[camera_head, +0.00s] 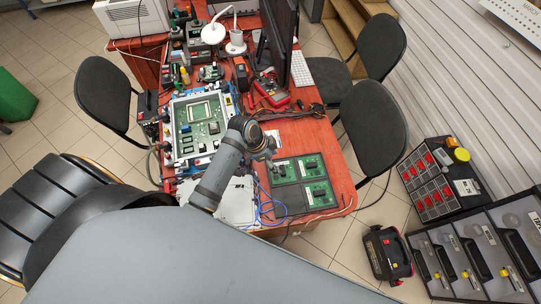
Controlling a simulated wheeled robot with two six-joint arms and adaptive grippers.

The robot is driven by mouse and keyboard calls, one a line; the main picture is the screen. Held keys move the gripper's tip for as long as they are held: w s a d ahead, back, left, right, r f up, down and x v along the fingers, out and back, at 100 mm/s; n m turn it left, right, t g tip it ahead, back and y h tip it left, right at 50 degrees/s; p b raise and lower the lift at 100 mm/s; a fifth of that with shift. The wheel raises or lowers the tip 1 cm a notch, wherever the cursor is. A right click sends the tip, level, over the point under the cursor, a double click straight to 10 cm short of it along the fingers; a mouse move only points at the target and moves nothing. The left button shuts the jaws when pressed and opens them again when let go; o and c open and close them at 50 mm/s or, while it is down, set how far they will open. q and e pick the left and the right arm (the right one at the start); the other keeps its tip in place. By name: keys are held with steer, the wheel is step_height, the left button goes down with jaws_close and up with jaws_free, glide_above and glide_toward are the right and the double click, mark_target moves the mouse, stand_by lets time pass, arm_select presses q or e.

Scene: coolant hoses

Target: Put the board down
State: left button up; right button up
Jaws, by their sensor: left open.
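A dark tray (304,211) with four compartments lies at the near right of the red table. Small green boards sit in its upper left (284,170), upper right (313,165) and lower right (320,193) compartments; the lower left one looks bare and dark. My left gripper (270,160) is open, just off the upper left edge of the tray. It is small in view, and I see no board between its fingers. A larger green board (199,128) lies in a blue and white fixture left of my arm. My right gripper is not in view.
A white plate (237,203) and loose blue wires lie left of the tray. A red multimeter (270,91), a monitor (279,35) and a white lamp (214,34) stand farther back. Black chairs flank the table. Cases stand on the floor at right.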

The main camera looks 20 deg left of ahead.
arm_select(q)
steer(key=v, duration=0.4)
steer(key=shift+r, duration=0.3)
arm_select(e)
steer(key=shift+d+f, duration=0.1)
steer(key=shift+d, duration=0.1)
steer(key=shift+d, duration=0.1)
arm_select(q)
steer(key=shift+s, duration=0.1)
